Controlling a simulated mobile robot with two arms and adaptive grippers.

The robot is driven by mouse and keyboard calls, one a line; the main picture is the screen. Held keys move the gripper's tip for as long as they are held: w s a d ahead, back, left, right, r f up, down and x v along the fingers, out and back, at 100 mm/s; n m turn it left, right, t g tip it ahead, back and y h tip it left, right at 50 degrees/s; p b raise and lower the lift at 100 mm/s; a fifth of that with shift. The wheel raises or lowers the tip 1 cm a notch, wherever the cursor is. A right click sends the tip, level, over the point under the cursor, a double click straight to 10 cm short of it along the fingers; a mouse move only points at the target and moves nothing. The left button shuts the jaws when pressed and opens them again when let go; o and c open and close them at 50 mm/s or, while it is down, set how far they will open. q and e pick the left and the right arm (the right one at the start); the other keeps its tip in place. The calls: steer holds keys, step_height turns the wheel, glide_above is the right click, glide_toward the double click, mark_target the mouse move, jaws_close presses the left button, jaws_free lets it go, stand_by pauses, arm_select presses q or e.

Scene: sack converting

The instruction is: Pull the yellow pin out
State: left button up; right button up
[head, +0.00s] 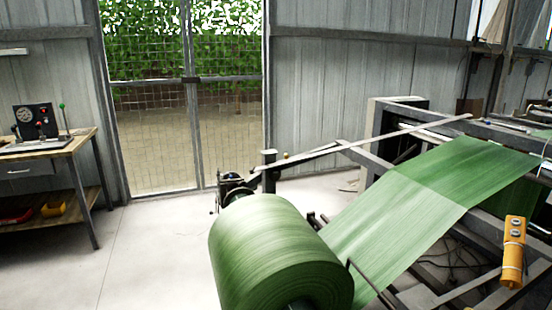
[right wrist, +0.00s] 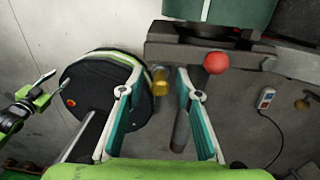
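A short yellow, brass-like pin (right wrist: 160,82) shows in the right wrist view, between the tips of my right gripper (right wrist: 159,72). The two teal and white fingers stand apart, with a gap on each side of the pin; I cannot tell how far the pin is from the tips in depth. A lime-green and black part at the left edge of that view looks like my left gripper (right wrist: 38,92); its opening is unclear. Neither gripper shows in the head view, and I cannot make out the pin there.
Floor at left is clear.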

jaws_close()
steer(key=shift+r, duration=0.15)
steer(key=shift+d+r+p, duration=0.1)
steer(key=shift+r+p, duration=2.25)
steer(key=shift+r, duration=0.5)
steer(key=shift+r, duration=0.15)
steer(key=shift+r+p, duration=0.35)
steer(key=shift+r, duration=0.05)
